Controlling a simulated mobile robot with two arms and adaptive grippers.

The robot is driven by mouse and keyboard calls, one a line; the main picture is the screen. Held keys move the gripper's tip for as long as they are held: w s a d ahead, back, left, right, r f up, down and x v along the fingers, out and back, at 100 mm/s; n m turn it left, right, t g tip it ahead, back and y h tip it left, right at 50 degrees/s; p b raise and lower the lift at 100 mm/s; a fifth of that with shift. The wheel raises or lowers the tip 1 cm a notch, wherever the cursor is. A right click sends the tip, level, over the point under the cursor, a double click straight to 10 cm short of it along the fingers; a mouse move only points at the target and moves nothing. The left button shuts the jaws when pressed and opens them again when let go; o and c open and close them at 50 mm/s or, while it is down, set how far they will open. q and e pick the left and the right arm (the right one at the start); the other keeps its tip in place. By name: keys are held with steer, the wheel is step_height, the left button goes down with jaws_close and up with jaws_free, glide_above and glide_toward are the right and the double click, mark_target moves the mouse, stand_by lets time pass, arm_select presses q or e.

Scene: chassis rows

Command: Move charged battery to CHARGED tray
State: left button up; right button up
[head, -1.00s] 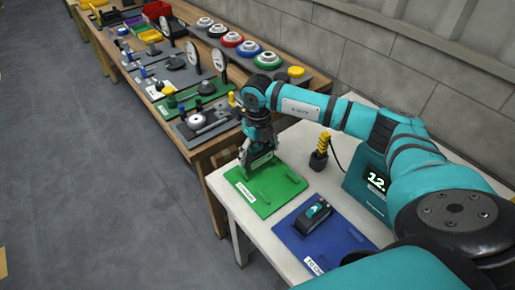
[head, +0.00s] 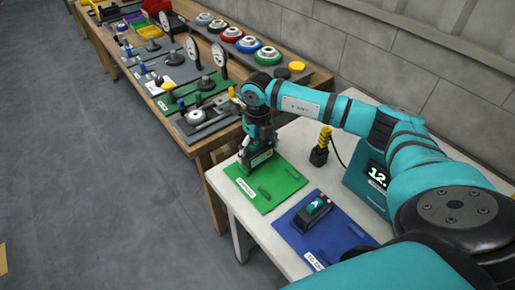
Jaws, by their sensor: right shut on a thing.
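The green tray (head: 277,192) lies on the white table and has a white label along its left edge. My right gripper (head: 252,163) points down at the tray's far end. It is shut on a dark battery (head: 262,158) with a pale label, mostly hidden by the fingers. The battery is at or just above the tray; I cannot tell whether it touches. A second battery (head: 314,210), black and teal, lies on the blue tray (head: 296,240). My left gripper is out of view.
A charger (head: 372,184) with a lit display stands right of the trays. A black and yellow plug (head: 321,147) with a cable stands behind them. A wooden bench (head: 215,146) with several parts and fixtures runs back at the left.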

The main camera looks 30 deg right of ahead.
steer(key=shift+f+b, duration=0.3)
steer(key=shift+b, duration=0.05)
stand_by(0.3)
steer(key=shift+f+b, duration=0.45)
steer(key=shift+f, duration=0.15)
steer(key=o, duration=1.4)
steer(key=shift+c, duration=0.2)
steer(key=shift+r, duration=0.3)
step_height(320, 180, up, 12)
steer(key=shift+f, duration=0.25)
